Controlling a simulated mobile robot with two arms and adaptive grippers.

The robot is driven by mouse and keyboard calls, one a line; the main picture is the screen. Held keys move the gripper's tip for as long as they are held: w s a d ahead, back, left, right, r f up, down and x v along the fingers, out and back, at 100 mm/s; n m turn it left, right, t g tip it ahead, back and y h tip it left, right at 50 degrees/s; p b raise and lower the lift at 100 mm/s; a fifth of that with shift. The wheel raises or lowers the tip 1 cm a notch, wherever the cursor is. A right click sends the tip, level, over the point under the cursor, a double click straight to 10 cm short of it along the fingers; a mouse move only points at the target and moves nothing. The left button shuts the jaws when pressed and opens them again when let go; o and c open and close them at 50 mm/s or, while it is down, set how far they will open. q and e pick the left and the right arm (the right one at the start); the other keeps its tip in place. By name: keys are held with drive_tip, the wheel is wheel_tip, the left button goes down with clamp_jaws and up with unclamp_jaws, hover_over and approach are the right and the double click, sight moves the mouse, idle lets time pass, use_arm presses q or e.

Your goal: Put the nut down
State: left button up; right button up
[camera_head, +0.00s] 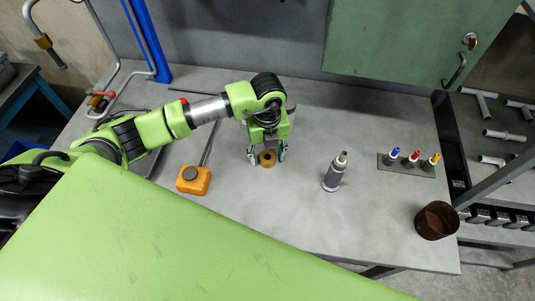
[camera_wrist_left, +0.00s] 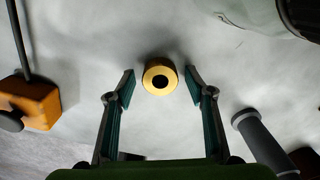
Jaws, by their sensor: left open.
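The nut (camera_head: 267,158) is a brass-coloured ring with a dark hole, resting on the grey table (camera_head: 235,190). In the left wrist view the nut (camera_wrist_left: 160,76) lies between and slightly beyond the fingertips, with a gap on each side. My left gripper (camera_head: 267,156) points down over the nut with its fingers spread. In the left wrist view the left gripper (camera_wrist_left: 161,84) is open, and nothing is held in it. My right gripper is not in view.
An orange block (camera_head: 193,180) with a dark knob stands left of the gripper. A grey bottle (camera_head: 335,171) stands to the right, before a rack (camera_head: 408,168) with blue, red and yellow pieces. A brown cup (camera_head: 437,220) is near the right edge. The table's front middle is clear.

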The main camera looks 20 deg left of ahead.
use_arm(q)
wheel_tip(320, 180, up, 12)
drive_tip(key=b, duration=0.3)
drive_tip(key=shift+r, duration=0.25)
